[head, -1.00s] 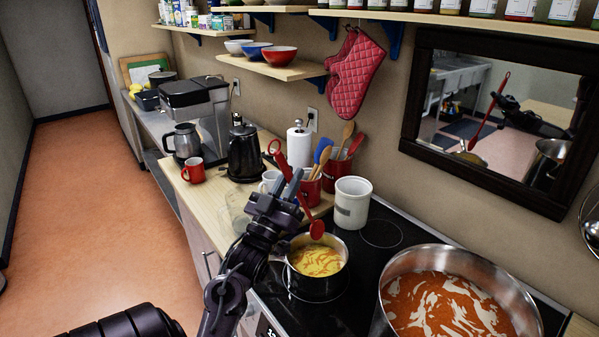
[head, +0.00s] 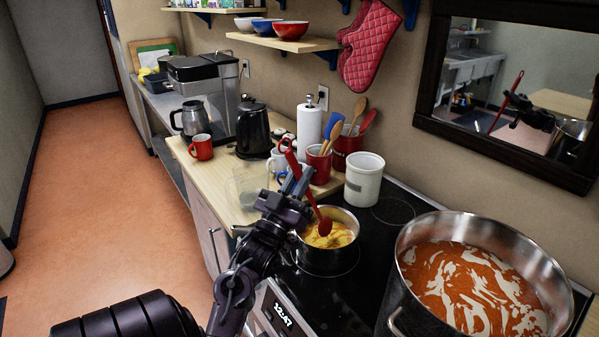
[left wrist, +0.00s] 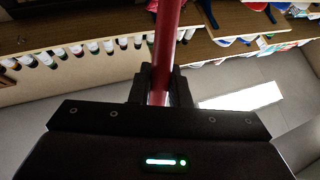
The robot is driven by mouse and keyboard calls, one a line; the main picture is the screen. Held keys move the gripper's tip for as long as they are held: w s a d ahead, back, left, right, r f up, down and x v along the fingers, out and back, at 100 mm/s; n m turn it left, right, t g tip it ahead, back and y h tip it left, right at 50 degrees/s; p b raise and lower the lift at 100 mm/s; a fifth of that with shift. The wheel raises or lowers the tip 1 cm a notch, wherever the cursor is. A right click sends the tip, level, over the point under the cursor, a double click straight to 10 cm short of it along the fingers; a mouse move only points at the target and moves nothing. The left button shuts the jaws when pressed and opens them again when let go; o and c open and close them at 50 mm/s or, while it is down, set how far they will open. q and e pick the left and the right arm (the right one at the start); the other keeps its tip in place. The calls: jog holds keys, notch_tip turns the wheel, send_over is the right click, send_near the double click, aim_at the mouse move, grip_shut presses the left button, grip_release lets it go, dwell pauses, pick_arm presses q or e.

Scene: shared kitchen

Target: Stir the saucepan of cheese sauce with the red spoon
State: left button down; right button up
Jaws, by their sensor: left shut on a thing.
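My left gripper (head: 296,186) is shut on the red spoon (head: 325,226) by its handle. The spoon slants, with its handle end up and to the left and its bowl down at the saucepan. In the left wrist view the red handle (left wrist: 165,50) stands between the two fingers. The saucepan (head: 328,258) of yellow cheese sauce with orange streaks sits on the black stove. The spoon's bowl shows over the sauce; I cannot tell whether it touches the surface. My right gripper is not in view.
A large pot (head: 400,300) of orange-and-white soup stands to the right on the stove. A white crock (head: 364,180) stands behind the saucepan, beside red utensil crocks (head: 318,165). A clear glass container (head: 246,190) stands on the counter left of my gripper.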

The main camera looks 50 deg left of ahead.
aim_at(307, 193)
pick_arm(q)
jog(key=shift+f+b, duration=0.65)
jog(key=shift+f, duration=0.3)
jog(key=w+f+b, duration=0.2)
jog(key=w+b, duration=0.1)
jog(key=shift+f, duration=0.25)
jog(key=shift+s+p, duration=0.7)
jog(key=shift+s, duration=2.45)
jog(key=shift+w+d, duration=1.45)
jog(key=shift+d, duration=0.2)
